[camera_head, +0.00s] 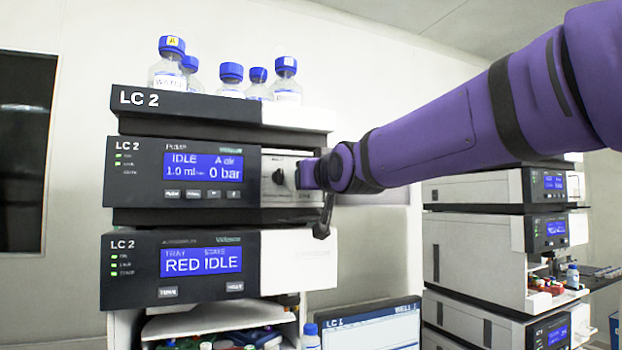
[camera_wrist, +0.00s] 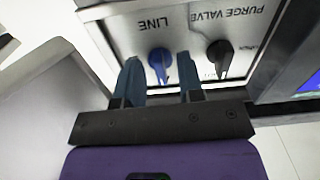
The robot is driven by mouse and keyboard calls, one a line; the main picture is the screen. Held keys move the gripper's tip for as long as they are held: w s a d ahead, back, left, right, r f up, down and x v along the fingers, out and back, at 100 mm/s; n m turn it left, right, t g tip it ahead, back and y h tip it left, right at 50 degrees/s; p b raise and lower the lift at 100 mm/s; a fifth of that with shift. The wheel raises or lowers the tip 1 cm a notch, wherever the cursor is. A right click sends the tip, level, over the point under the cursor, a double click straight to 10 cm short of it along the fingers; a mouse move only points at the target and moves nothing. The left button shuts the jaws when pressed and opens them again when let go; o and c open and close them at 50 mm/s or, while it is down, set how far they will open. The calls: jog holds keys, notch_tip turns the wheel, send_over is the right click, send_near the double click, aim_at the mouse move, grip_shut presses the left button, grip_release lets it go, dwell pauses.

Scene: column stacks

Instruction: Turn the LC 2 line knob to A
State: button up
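The blue LINE knob (camera_wrist: 160,62) is on the pale front panel of the LC 2 pump unit, upside down in the wrist view. Its pointed end is toward the bottom of that view; the position letters around it are too small to read. My gripper (camera_wrist: 158,60) is open, with one teal finger on each side of the knob and a visible gap to it. I cannot tell how deep the fingertips reach. In the head view my wrist (camera_head: 345,168) is at the right of the pump panel (camera_head: 290,190) and hides the LINE knob.
A black PURGE VALVE knob (camera_wrist: 219,55) is close beside one finger; it also shows in the head view (camera_head: 279,178). Blue-capped bottles (camera_head: 168,62) stand on top of the stack. The autosampler unit (camera_head: 190,265) is below. Another stack (camera_head: 480,240) is at right.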

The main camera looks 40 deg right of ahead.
jog(key=v, duration=1)
jog(key=shift+s, duration=0.4)
jog(key=shift+a, duration=0.1)
